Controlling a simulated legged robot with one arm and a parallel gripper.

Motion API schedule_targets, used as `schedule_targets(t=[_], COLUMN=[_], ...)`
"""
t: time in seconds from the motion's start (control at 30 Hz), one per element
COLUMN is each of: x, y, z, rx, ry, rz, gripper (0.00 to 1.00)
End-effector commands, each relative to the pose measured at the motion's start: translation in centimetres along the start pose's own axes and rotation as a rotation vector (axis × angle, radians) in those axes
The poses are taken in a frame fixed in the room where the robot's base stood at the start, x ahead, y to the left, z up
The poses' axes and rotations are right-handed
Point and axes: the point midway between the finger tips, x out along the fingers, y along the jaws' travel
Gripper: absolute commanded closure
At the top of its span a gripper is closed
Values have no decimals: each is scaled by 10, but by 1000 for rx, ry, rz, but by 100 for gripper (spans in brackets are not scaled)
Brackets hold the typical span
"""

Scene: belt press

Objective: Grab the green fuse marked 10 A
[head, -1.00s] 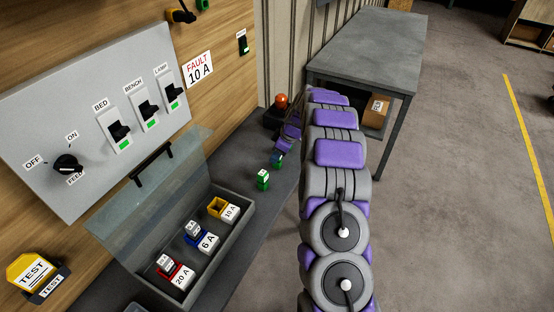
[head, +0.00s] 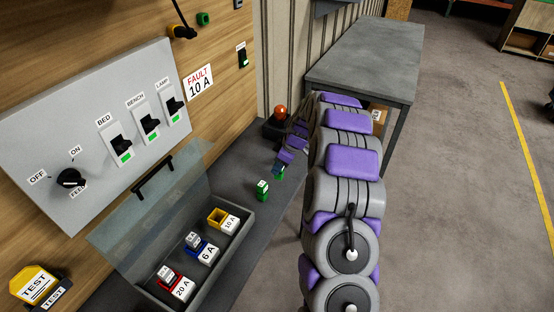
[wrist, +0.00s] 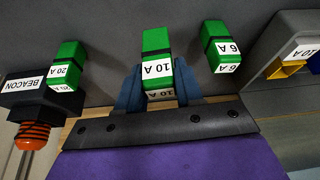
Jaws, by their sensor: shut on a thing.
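The green fuse marked 10 A (wrist: 157,66) is in the middle of the wrist view, its label facing the camera. My gripper (wrist: 160,88) is shut on it, with a blue-grey finger on each side. I cannot tell whether the fuse is clear of the bench.
The beacon (wrist: 33,130) with an orange lamp is beside the 20 A fuse. A grey tray (head: 240,232) with a raised clear lid holds yellow, blue and red holders. A switch panel (head: 90,110) and FAULT 10 A sign (head: 198,82) are on the wall. A grey table (head: 365,60) stands behind.

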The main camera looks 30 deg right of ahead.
Motion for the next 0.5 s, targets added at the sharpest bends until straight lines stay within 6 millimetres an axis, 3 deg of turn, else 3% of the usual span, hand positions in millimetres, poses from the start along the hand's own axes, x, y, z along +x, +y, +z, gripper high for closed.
schedule_targets(t=[0.5], x=[-29], y=[-78], z=[44], rx=[0], ry=[1], rz=[-4], gripper=[95])
